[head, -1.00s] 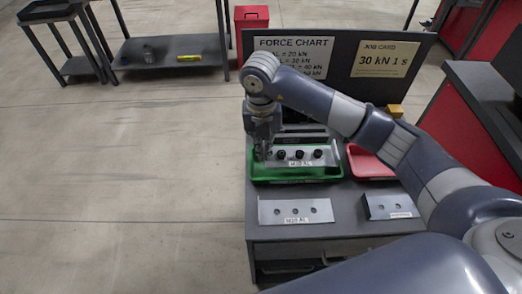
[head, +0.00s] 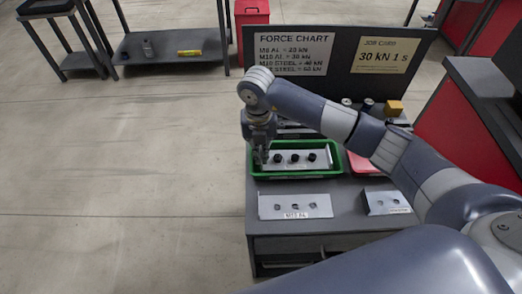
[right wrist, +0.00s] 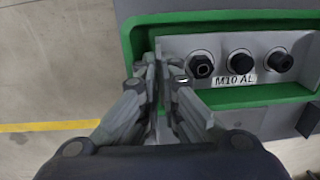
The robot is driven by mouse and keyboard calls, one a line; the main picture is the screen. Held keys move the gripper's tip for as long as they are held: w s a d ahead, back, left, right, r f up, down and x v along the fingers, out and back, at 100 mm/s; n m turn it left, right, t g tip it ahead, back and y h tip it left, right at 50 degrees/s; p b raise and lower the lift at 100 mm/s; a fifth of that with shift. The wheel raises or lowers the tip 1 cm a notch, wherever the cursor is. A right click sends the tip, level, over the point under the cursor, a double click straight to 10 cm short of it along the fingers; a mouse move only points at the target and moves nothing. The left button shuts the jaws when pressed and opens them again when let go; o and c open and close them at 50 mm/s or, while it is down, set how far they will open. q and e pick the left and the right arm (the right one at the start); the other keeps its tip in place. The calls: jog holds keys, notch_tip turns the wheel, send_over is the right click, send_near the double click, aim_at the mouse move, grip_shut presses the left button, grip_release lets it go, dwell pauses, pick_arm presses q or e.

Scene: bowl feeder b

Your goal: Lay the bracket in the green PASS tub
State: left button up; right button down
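The bracket (head: 320,159) is a grey metal plate with three black fasteners, inside the green tub (head: 300,174). In the right wrist view the bracket (right wrist: 220,47) shows an "M10 AL" label, and the green tub (right wrist: 130,40) surrounds it. My right gripper (head: 262,161) points down at the bracket's left end. In the right wrist view its fingers (right wrist: 163,70) are close together around the left edge and appear shut on it. Whether the bracket touches the tub floor is hidden. My left gripper is not in view.
A red tub (head: 364,163) stands just right of the green one, partly behind my arm. Two other metal pieces, a labelled plate (head: 295,207) and a smaller bracket (head: 388,202), lie in front. A dark panel with a force chart (head: 294,54) and job card (head: 386,56) stands behind.

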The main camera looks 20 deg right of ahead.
jog(key=shift+f, duration=0.2)
jog(key=c, duration=1.8)
grip_release()
jog(key=shift+r, duration=0.1)
jog(key=shift+r, duration=0.3)
notch_tip(320, 180, up, 12)
jog(key=b, duration=0.1)
jog(key=shift+a+r, duration=0.2)
jog(key=shift+r, duration=0.05)
